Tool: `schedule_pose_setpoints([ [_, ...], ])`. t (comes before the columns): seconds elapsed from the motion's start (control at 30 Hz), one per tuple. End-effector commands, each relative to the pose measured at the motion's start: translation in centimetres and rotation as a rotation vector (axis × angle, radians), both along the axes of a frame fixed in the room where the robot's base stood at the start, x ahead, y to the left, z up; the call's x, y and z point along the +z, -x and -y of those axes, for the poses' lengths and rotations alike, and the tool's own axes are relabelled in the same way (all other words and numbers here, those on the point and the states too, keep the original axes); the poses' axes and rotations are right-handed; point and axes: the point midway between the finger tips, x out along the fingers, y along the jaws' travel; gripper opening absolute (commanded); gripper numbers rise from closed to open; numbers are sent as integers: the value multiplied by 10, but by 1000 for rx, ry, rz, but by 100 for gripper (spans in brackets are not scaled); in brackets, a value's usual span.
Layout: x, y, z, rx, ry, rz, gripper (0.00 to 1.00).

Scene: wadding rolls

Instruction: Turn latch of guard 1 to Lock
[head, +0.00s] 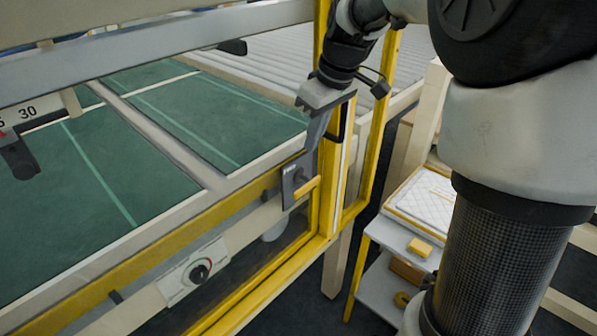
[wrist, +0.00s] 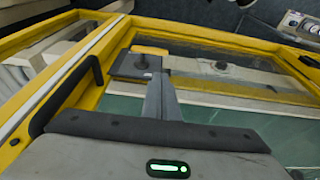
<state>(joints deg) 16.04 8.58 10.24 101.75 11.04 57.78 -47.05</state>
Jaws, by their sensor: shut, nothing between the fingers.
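The latch is a dark grey plate (head: 289,190) with a round knob and a yellow handle (head: 307,187), mounted at the corner of the yellow-framed guard (head: 328,190). Small lettering on the plate is too small to read. In the wrist view the plate (wrist: 124,66) and yellow handle (wrist: 149,50) show just beyond the fingers. My gripper (head: 311,147) is shut and empty, its fingers pointing down at the latch from above. In the wrist view my gripper (wrist: 158,80) overlaps the plate's edge; I cannot tell whether it touches.
A black pull handle (wrist: 65,97) on the guard frame is close beside my gripper. A control box with a dial (head: 196,273) is on the lower rail. A green bed (head: 120,180) lies left; a small shelf cart (head: 400,240) stands right.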

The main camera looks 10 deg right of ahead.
Motion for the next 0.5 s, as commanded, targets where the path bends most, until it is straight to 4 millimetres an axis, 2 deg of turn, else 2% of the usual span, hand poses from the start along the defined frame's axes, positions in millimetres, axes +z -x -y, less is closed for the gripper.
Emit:
schedule_pose_setpoints([
  [0.13, -4, -1, -1, -1, 0, -1, 0],
  [0.27, -18, -3, -3, 0, -1, -3, 0],
  [0.5, -66, -14, -11, -1, -1, -6, 0],
])
